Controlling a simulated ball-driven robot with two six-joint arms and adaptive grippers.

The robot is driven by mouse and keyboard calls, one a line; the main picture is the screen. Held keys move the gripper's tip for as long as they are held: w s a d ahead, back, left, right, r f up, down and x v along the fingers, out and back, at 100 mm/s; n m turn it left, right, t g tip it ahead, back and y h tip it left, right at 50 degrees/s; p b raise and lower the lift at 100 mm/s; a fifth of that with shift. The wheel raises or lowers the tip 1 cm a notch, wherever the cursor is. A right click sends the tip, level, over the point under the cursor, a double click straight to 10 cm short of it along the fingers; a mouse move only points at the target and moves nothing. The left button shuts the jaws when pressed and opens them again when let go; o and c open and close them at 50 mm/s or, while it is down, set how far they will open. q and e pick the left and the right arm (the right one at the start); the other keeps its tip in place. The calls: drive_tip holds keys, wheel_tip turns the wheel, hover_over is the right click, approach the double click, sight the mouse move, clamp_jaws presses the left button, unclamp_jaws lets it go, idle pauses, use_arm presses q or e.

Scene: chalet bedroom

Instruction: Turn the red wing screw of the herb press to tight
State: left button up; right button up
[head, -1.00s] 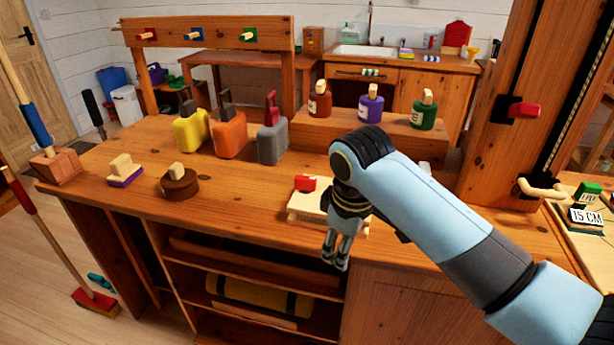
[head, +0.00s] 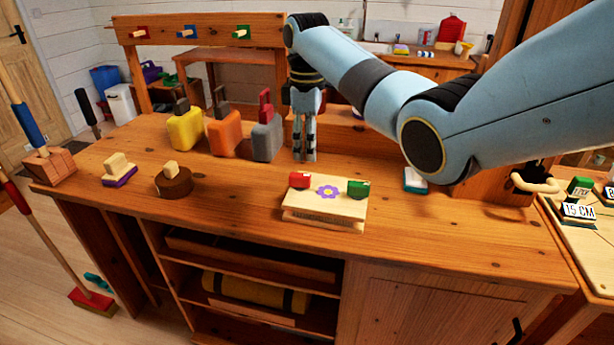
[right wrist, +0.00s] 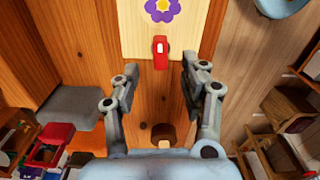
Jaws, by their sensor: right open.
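The herb press (head: 325,211) is a pale wooden block with a purple flower on top, lying on the workbench. Its red wing screw (head: 299,180) is at the left of the top, and a green wing screw (head: 358,188) is at the right. My right gripper (head: 304,157) points down just behind the red screw, open and empty. In the right wrist view, the red screw (right wrist: 161,52) lies just beyond the gap between the open fingertips (right wrist: 161,68), apart from both, with the press (right wrist: 135,30) under it. My left gripper is not in view.
Yellow, orange and grey bottles (head: 228,134) stand left of my right gripper. A brown round block (head: 173,184) and a purple-based block (head: 119,171) sit further left. A small teal-based block (head: 415,181) is right of the press.

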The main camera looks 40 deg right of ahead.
sight(307, 175)
wheel_tip(307, 175, down, 9)
drive_tip(key=shift+r+b, duration=0.2)
drive_tip(key=shift+b, duration=0.25)
drive_tip(key=shift+c, duration=0.2)
clamp_jaws()
